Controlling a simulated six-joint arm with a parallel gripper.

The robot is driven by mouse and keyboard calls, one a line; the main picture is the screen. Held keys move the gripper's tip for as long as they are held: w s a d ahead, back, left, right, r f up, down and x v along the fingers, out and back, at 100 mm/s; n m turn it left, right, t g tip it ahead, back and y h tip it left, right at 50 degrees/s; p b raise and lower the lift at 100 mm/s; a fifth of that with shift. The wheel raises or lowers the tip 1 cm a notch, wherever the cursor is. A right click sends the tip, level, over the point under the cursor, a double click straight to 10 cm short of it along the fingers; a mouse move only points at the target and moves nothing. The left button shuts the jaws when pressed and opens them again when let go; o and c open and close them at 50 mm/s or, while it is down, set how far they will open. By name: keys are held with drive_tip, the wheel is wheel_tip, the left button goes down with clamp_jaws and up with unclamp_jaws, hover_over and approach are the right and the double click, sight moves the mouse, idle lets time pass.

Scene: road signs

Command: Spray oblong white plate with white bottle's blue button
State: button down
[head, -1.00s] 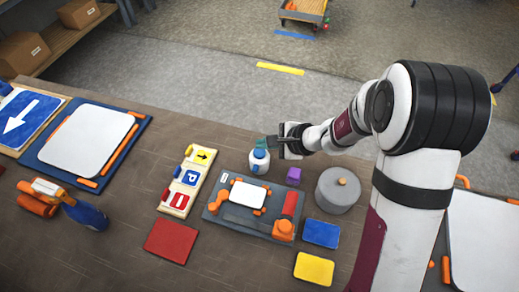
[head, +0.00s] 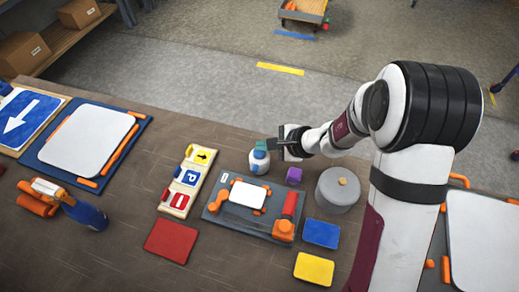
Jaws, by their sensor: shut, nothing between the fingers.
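The white bottle (head: 259,163) stands upright behind the middle fixture, with blue showing near its top. My gripper (head: 271,146) is shut and empty, its fingertips at the bottle's top right; I cannot tell if they touch the blue button. The small white oblong plate (head: 247,195) lies flat in the grey-blue fixture (head: 222,216), in front of the bottle, between orange clamps.
A purple block (head: 294,175) and a grey round lidded pot (head: 338,190) stand right of the bottle. A sign rack (head: 187,182) is to the left. Red (head: 171,240), blue (head: 321,233) and yellow (head: 314,268) plates lie in front. Larger white plates lie far left (head: 88,140) and right (head: 487,235).

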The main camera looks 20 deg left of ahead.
sight(264, 153)
drive_tip(key=shift+f, duration=0.35)
idle(0.4)
drive_tip(key=shift+r, duration=0.8)
drive_tip(key=shift+r, duration=3)
drive_tip(key=shift+r, duration=0.1)
drive_tip(key=s+d+r+n+g+h, duration=0.1)
drive_tip(key=s+d+r+n, duration=0.2)
drive_tip(key=s, duration=0.4)
drive_tip(key=s+d+r+n+g+h, duration=0.1)
drive_tip(key=s+d+r+n, duration=0.1)
drive_tip(key=s+d+r, duration=0.3)
drive_tip(key=s+d+f+n+g+h, duration=0.1)
drive_tip(key=s+d+h, duration=0.4)
drive_tip(key=s+d, duration=0.6)
drive_tip(key=s+f+n, duration=0.1)
drive_tip(key=s, duration=0.2)
